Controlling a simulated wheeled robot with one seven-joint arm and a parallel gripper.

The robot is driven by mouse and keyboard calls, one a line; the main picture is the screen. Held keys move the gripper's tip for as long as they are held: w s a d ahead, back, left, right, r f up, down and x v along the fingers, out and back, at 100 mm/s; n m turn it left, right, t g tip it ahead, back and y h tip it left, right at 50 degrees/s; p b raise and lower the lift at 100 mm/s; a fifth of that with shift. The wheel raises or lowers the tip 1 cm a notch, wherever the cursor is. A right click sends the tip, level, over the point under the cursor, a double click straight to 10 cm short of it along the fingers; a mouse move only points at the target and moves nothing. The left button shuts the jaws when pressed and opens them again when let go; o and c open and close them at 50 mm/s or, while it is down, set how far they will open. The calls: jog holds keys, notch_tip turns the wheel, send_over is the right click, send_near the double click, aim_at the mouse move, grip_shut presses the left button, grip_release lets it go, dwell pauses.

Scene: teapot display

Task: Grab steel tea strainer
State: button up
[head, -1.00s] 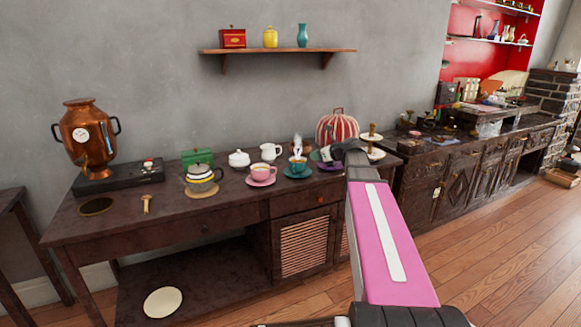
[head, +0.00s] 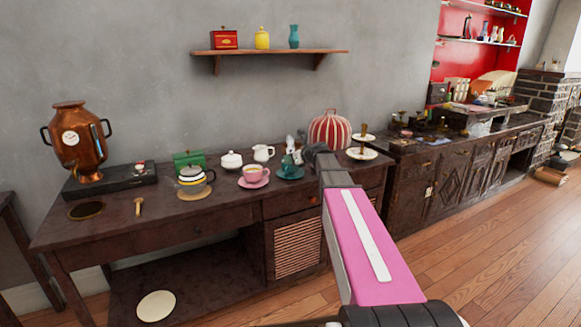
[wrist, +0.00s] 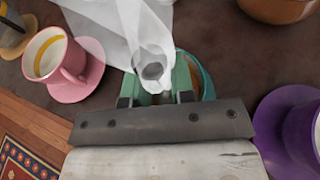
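I cannot clearly pick out the steel tea strainer. In the wrist view, a small grey rounded piece with a dark centre (wrist: 152,71) shows between my fingers and may be part of it; whitish translucent steam-like shapes (wrist: 125,25) cover it. My gripper (head: 294,158) is over the teal cup and saucer (head: 290,173). In the wrist view its greenish fingers (wrist: 158,84) are apart, beside that grey piece, with no clear contact. The teal cup's rim and brown content (wrist: 206,82) show just behind the right finger.
A pink cup (head: 254,173) on a saucer stands left of my gripper, and a purple saucer (wrist: 285,120) is close on the right in the wrist view.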

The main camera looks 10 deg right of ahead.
grip_shut()
